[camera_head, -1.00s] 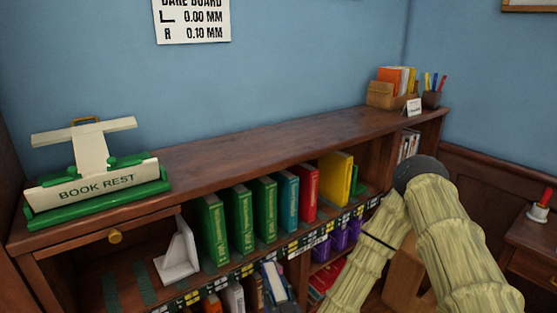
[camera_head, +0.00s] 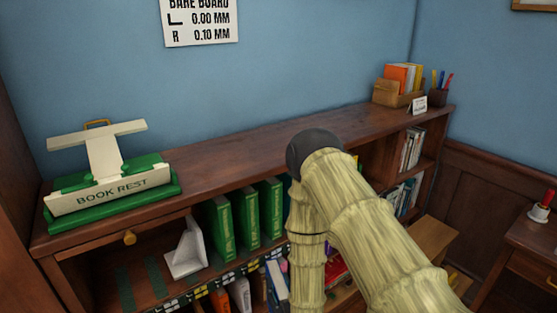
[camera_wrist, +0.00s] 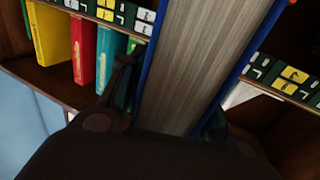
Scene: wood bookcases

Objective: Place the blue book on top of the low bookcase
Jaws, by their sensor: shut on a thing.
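The low bookcase (camera_head: 240,150) stands against the blue wall, with a long bare stretch on its wooden top. My gripper (camera_wrist: 165,115) is shut on the blue book (camera_wrist: 190,70), which shows in the wrist view with blue cover edges and a grey page block. A finger lies on either side of the book. In the head view my arm crosses the middle and right of the bookcase; the gripper and the held book cannot be made out clearly there.
A green and cream book rest (camera_head: 110,188) stands on the top's left end. A wooden box of cards (camera_head: 398,88) and a pen cup (camera_head: 438,96) stand at the right end.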

